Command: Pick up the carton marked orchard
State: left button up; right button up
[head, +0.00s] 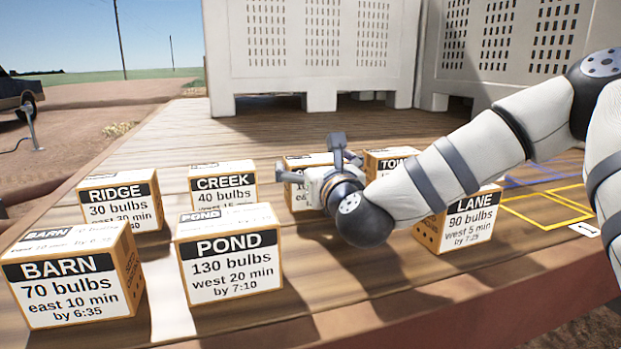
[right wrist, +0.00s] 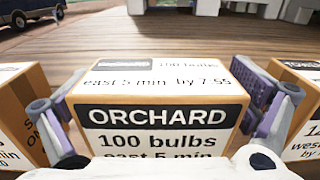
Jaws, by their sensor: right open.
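The orchard carton is a tan box with a white label and a black band reading ORCHARD. It fills the middle of the right wrist view (right wrist: 160,118). In the head view the orchard carton (head: 301,201) is mostly hidden behind my right gripper (head: 314,160). My right gripper is open, with one finger along each side of the carton, as the right wrist view (right wrist: 158,112) shows. Narrow gaps seem to show between fingers and carton; contact is hard to tell. The carton rests on the wooden deck. My left gripper is not in view.
The tower-like TOW carton (head: 388,160) stands close to the right, partly hidden. CREEK (head: 224,188), RIDGE (head: 121,203), POND (head: 230,262), BARN (head: 70,280) and LANE (head: 466,222) cartons stand around. Yellow marked outlines (head: 545,208) lie at right. Large white bins (head: 312,50) stand behind.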

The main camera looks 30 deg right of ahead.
jog(key=shift+s+a+r, duration=0.15)
jog(key=shift+s+r, duration=0.15)
jog(key=shift+s, duration=0.25)
jog(key=shift+c, duration=0.8)
jog(key=shift+s+a, duration=0.1)
jog(key=shift+s, duration=0.05)
jog(key=c, duration=0.4)
jog(key=shift+w+f, duration=0.1)
jog(key=shift+w, duration=0.1)
jog(key=c, duration=0.7)
